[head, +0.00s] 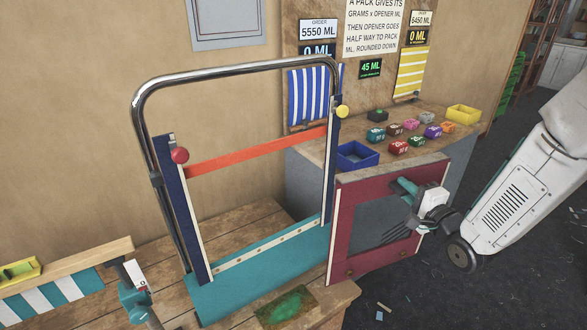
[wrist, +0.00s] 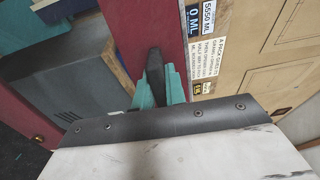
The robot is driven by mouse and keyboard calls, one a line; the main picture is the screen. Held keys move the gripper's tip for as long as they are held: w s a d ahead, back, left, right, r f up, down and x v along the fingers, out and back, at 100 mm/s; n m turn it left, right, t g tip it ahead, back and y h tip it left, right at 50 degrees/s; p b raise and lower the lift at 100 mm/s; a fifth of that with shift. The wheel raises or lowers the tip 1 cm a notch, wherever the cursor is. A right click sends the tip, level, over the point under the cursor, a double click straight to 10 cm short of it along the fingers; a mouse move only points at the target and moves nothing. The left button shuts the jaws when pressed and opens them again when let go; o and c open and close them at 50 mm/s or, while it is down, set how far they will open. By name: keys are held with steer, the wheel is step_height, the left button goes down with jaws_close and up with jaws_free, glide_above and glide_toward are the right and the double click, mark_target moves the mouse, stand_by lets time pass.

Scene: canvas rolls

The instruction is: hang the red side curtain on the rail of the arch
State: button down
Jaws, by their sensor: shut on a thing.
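In the wrist view the teal fingers (wrist: 158,88) close on the dark red border of the curtain (wrist: 122,45). The arch (head: 240,67) is a bent chrome tube with dark blue uprights, a red knob (head: 180,155) and a yellow knob (head: 342,111). An orange-red band (head: 255,152) crosses it.
A teal cloth with a studded strip (head: 265,262) lies at the arch's foot on the wooden bench (head: 235,225). A counter (head: 440,125) behind holds several small packs, a blue tray (head: 358,155) and a yellow tray (head: 463,114).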

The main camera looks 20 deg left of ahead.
mark_target(347, 180)
steer(key=shift+n+g+y, duration=0.7)
steer(key=shift+y, duration=0.1)
steer(key=s+a+r, duration=0.2)
steer(key=a, duration=0.2)
steer(key=s+a+r, duration=0.1)
steer(key=a+r, duration=0.1)
steer(key=a, duration=0.3)
steer(key=s+a+r, duration=0.1)
steer(key=s+a, duration=0.1)
steer(key=a, duration=0.3)
steer(key=shift+s+a+r, duration=0.2)
steer(key=shift+s+r, duration=0.15)
steer(key=shift+r, duration=0.05)
steer(key=s+a+r+n+g+y, duration=0.1)
steer(key=s+a+r, duration=0.4)
steer(key=s+a, duration=0.4)
steer(key=shift+a+g+y, duration=0.3)
steer(key=shift+a, duration=0.55)
steer(key=shift+s, duration=0.25)
